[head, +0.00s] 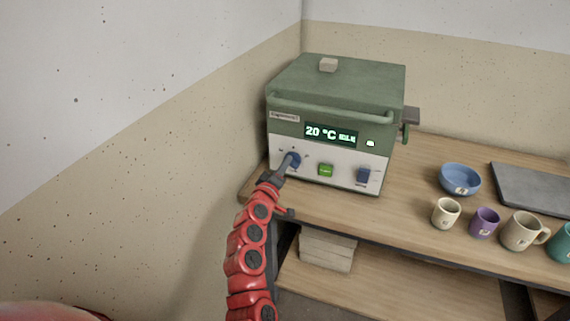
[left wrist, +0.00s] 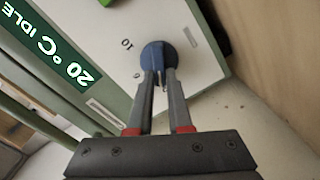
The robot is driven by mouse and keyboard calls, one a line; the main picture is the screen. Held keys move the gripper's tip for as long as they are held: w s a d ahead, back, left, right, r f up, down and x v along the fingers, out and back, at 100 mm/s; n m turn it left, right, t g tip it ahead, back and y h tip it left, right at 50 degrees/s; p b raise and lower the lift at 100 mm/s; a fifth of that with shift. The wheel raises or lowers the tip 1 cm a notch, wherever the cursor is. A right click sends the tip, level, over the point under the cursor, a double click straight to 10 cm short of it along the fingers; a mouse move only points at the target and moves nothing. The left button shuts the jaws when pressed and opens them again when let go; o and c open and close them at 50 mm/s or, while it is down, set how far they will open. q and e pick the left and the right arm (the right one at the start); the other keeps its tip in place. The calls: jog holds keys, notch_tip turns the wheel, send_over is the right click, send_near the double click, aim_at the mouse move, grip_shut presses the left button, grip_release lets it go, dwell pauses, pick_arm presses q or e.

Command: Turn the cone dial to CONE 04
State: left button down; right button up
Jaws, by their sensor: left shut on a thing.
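The green kiln (head: 335,95) stands on the wooden bench, its display reading 20 °C IDLE. A blue dial (head: 293,160) sits at the left of its pale front panel, and a second blue dial (head: 363,176) sits at the right. My left gripper (head: 285,167) is at the left dial. In the left wrist view the fingers (left wrist: 159,85) are shut on that blue dial (left wrist: 158,56). My right gripper is not in view.
A green button (head: 325,170) sits between the dials. A blue bowl (head: 460,179), a cream cup (head: 446,212), a purple cup (head: 484,222), a beige mug (head: 523,231) and a grey slab (head: 530,187) are on the bench to the right. The wall is close at left.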

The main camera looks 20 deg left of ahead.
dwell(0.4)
pick_arm(q)
jog(key=c, duration=0.8)
grip_release()
jog(key=shift+c, duration=0.2)
jog(key=shift+s, duration=0.1)
jog(key=s, duration=1.7)
jog(key=shift+s+a+b, duration=0.15)
jog(key=shift+a+b, duration=0.15)
jog(key=shift+b, duration=0.15)
